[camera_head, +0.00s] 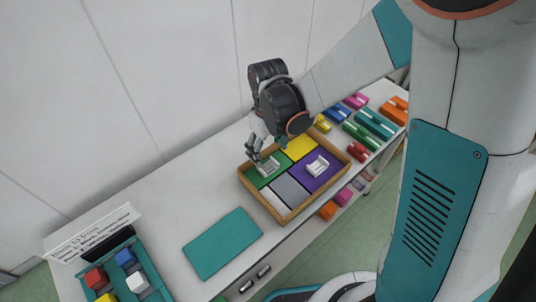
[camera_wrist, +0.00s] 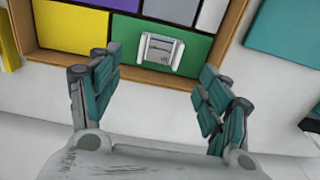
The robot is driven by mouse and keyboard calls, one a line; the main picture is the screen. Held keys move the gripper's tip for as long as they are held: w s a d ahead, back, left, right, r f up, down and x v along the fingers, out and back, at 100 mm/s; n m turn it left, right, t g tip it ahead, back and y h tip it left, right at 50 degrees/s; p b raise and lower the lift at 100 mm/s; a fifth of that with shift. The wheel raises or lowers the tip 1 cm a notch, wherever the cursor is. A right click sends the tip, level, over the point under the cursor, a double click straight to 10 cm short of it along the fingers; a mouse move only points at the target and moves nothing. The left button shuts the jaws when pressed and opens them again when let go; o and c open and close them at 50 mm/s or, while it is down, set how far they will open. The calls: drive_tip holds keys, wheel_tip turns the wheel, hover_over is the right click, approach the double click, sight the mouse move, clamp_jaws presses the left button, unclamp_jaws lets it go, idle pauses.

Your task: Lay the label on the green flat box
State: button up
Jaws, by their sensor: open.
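A small white piece with a grey face, seemingly the label (camera_wrist: 161,51), lies on the green flat box (camera_wrist: 196,50) in the wrist view. The label also shows in the head view (camera_head: 268,167), on the green flat box (camera_head: 255,179) at the left corner of a wooden tray (camera_head: 268,208). My gripper (camera_wrist: 152,88) is open, with its fingers apart and nothing between the tips. The label lies just beyond the fingertips in the wrist view. In the head view my gripper (camera_head: 257,152) is at the tray's back-left edge and partly hides the green box.
The tray also holds yellow (camera_head: 300,147), purple (camera_head: 325,180), grey (camera_head: 290,190) and white (camera_head: 275,203) flat boxes. A similar white piece (camera_head: 317,165) sits on the purple one. A teal mat (camera_head: 222,243) lies to the left. Several coloured boxes stand beyond the tray.

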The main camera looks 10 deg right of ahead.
wheel_tip(320, 180, up, 5)
drive_tip(key=shift+r+p, duration=0.1)
drive_tip(key=shift+p, duration=0.5)
